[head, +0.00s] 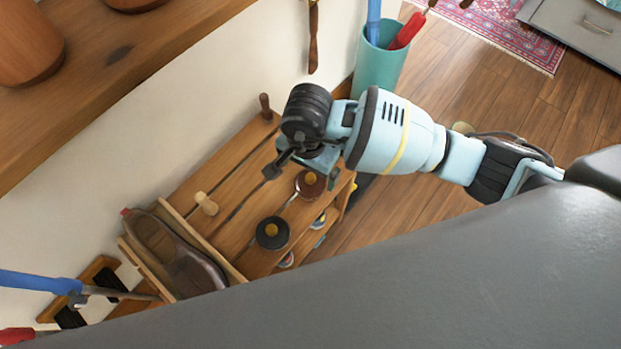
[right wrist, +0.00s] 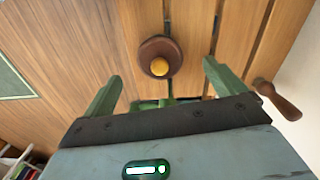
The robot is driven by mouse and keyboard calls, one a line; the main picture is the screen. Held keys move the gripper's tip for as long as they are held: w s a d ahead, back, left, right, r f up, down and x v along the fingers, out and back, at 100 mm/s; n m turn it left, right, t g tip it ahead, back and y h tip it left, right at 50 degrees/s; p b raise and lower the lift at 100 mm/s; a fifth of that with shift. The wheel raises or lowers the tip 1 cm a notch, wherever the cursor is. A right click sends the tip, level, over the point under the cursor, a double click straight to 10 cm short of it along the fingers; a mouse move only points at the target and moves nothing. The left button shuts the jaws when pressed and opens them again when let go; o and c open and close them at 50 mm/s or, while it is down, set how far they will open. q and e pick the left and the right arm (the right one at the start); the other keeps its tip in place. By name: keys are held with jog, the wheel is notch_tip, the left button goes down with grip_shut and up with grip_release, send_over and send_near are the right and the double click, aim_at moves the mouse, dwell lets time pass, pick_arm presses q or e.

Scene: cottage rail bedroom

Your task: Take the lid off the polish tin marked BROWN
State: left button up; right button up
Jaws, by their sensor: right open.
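A tin with a reddish-brown lid and a yellow-orange knob (head: 310,184) stands on the slatted wooden bench top. The lid also shows in the right wrist view (right wrist: 161,50), with its knob facing me. No marking is readable. A second tin with a black lid (head: 272,233) and an orange knob stands nearer on the same bench. My right gripper (head: 302,176) is open and empty just above the brown-lidded tin. In the right wrist view its fingers (right wrist: 162,70) are spread to either side of the lid, apart from it. My left gripper is not in view.
More tins (head: 318,220) sit on a lower shelf. A teal bin (head: 378,70) stands behind, and a wooden shelf (head: 150,50) overhangs at upper left.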

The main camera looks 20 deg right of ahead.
aim_at(309, 179)
notch_tip(309, 179, down, 5)
jog(key=shift+d+f+b, duration=0.15)
jog(key=shift+b, duration=0.6)
jog(key=c, duration=0.7)
jog(key=shift+c, duration=1.6)
jog(key=shift+r, duration=0.2)
